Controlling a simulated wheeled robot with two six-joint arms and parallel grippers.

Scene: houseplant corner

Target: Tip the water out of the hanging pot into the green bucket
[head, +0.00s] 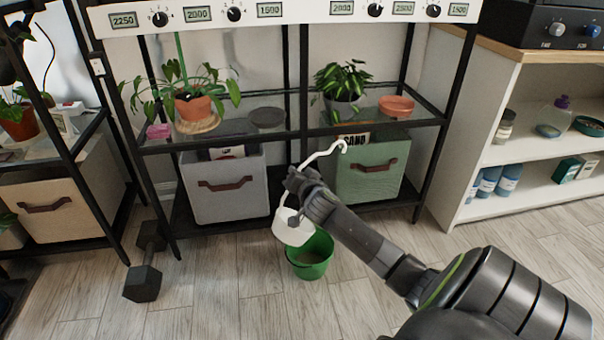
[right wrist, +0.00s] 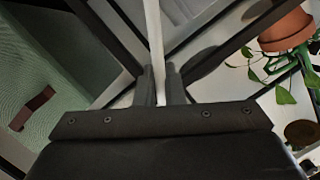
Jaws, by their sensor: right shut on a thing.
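The hanging pot (head: 291,228) is white, with a long white hanger that ends in a hook above my right gripper (head: 300,180). My right gripper is shut on the hanger, and the white rod also shows between its fingers in the right wrist view (right wrist: 161,85). The pot hangs below the gripper and looks tilted. The green bucket (head: 311,262) stands on the floor, just below and slightly right of the pot. In the head view the pot overlaps the bucket's rim at the upper left. I cannot see any water in the pot. My left gripper is not in view.
A black shelf rack stands behind, with a grey fabric bin (head: 225,187) and a green fabric bin (head: 371,170) low down. Potted plants sit on its glass shelf. A black dumbbell (head: 146,262) lies on the floor at left. The floor around the bucket is clear.

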